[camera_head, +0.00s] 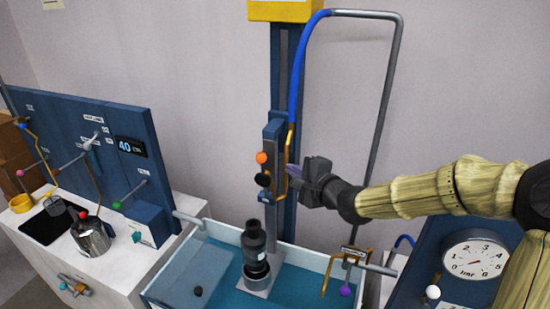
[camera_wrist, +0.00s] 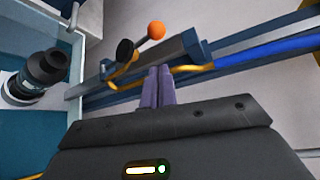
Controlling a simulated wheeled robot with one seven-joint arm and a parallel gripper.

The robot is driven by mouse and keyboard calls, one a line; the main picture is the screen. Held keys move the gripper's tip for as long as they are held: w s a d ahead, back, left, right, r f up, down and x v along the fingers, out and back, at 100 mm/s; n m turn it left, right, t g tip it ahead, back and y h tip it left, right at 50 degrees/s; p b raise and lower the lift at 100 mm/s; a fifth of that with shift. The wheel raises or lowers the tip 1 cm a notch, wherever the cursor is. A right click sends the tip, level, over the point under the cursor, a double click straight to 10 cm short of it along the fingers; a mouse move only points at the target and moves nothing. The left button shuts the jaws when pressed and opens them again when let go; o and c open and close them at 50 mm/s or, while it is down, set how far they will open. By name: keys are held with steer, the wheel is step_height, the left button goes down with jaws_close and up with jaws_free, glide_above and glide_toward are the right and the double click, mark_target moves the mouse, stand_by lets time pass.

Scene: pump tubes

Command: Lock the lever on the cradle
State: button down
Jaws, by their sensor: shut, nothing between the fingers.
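The cradle (camera_head: 272,148) is a blue-grey housing on the tall column, with a yellow bracket along its side. It also shows in the wrist view (camera_wrist: 170,52). A lever with an orange ball (camera_head: 261,157) sticks out from it, and the ball shows in the wrist view (camera_wrist: 156,29). A black knob (camera_head: 263,179) sits just below the ball and shows in the wrist view (camera_wrist: 125,50). My gripper (camera_head: 291,172) is shut and empty, its purple fingertips (camera_wrist: 159,70) close beside the yellow bracket, on the side away from the ball. I cannot tell whether they touch it.
A dark cylindrical pump (camera_head: 254,248) stands in the teal-floored basin (camera_head: 170,291) below. A blue hose (camera_head: 302,65) and a grey pipe (camera_head: 384,100) arch over the cradle's right side. A gauge panel (camera_head: 475,258) is at the right, a bench with a panel (camera_head: 90,140) at the left.

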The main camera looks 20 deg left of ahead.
steer(key=shift+w, duration=0.5)
steer(key=p, duration=0.5)
glide_above(264, 179)
steer(key=w+d, duration=0.1)
steer(key=d, duration=0.2)
steer(key=shift+f, duration=0.85)
steer(key=shift+a+f, duration=0.15)
steer(key=shift+a, duration=0.15)
steer(key=shift+d+f+b, duration=0.15)
steer(key=shift+f+b, duration=0.1)
steer(key=shift+b, duration=0.55)
